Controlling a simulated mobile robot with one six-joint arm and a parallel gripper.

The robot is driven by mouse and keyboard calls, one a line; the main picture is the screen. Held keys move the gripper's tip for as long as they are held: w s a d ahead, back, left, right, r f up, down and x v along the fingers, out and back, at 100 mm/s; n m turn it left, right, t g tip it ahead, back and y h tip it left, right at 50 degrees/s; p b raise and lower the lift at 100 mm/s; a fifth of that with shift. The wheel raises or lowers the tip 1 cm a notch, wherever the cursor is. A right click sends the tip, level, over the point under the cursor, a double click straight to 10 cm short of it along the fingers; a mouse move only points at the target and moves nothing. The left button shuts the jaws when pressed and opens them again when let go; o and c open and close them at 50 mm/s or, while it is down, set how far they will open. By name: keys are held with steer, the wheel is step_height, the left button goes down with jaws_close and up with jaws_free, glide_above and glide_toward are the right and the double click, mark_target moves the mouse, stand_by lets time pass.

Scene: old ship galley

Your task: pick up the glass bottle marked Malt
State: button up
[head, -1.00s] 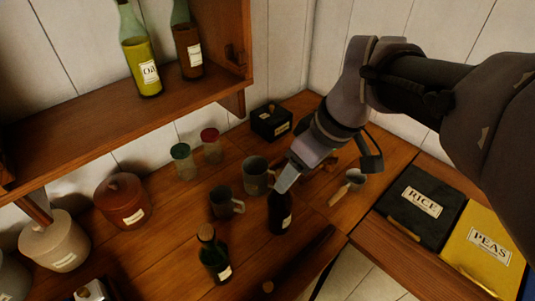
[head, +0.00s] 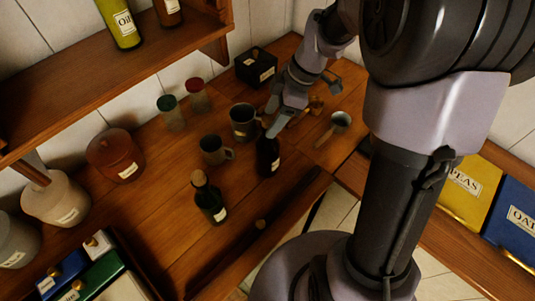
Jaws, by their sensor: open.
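A dark glass bottle (head: 268,158) with a pale label stands upright on the wooden counter. A green corked bottle (head: 208,198) with a pale label stands to its left and nearer. On the shelf, a brown bottle (head: 168,12) is cut by the top edge. None of these three labels is readable here, so I cannot tell which is marked Malt. My gripper (head: 276,116) is open and empty, pointing down at the dark bottle's top. Its fingers overlap the top in view; whether they touch it is unclear.
Two metal mugs (head: 243,122) (head: 214,150) stand left of my gripper. A black box (head: 256,66), a small ladle (head: 340,119) and two lidded shakers (head: 171,112) (head: 198,95) are near. The shelf (head: 110,85) overhangs the left; the counter edge drops off at the front.

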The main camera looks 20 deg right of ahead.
mark_target(268, 149)
steer(key=x, duration=0.4)
steer(key=shift+d+b, duration=0.1)
steer(key=shift+b, duration=0.2)
jaws_close()
steer(key=shift+r, duration=0.1)
stand_by(0.9)
